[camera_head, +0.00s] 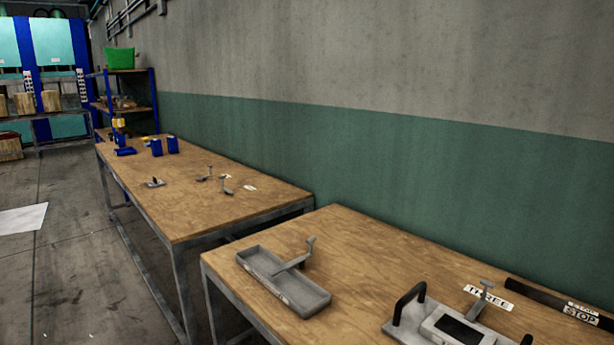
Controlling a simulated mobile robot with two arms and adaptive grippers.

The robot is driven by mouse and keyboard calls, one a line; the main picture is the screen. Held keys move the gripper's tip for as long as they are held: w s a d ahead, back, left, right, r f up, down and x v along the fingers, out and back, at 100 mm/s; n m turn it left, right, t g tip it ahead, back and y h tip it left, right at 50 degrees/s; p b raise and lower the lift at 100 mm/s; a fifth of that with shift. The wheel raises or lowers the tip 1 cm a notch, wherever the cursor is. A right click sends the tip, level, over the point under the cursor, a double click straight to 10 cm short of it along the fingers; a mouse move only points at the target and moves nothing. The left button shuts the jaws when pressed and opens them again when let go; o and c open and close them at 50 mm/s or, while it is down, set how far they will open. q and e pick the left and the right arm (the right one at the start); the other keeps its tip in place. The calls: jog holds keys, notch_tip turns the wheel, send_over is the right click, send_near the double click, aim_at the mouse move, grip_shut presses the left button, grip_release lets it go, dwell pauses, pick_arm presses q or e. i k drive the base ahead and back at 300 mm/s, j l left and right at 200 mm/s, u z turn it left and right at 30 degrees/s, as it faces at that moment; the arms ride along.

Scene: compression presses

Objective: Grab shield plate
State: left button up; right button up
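No object here is clearly marked as the shield plate. A light grey plate (403,323) with black handles lies on the near wooden table at the bottom right, cut off by the picture's lower edge. A raised frame with a dark window (458,331) sits on it, and a small grey T-shaped piece (484,297) stands at its back. A shallow grey tray (309,307) lies further left on the same table, with a grey handled piece (296,262) over it. Neither of my grippers is in view.
A THREE label (495,299), a STOP label (579,315) and a black bar (545,293) lie at the near table's right. The far table (222,219) holds blue blocks (157,147) and small grey pieces. A wall runs behind. Floor (75,240) at left is mostly clear.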

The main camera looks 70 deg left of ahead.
aim_at(155, 183)
jog(key=u, duration=3.05)
jog(key=i+j+u, duration=0.35)
jog(key=i, duration=0.9)
jog(key=i+j+u, duration=0.1)
jog(key=i+u, duration=0.25)
jog(key=i, duration=0.9)
jog(key=i+z, duration=0.15)
jog(key=i, duration=0.5)
jog(key=i+j+z, duration=0.1)
jog(key=i, duration=0.55)
jog(key=i+j+z, duration=0.15)
jog(key=i, duration=0.5)
jog(key=i+j+z, duration=0.15)
jog(key=i+z, duration=0.25)
jog(key=i+j+z, duration=0.25)
jog(key=z, duration=0.15)
jog(key=i+j+z, duration=0.5)
jog(key=j+z, duration=0.3)
jog(key=i+j+z, duration=0.1)
jog(key=j+z, duration=0.35)
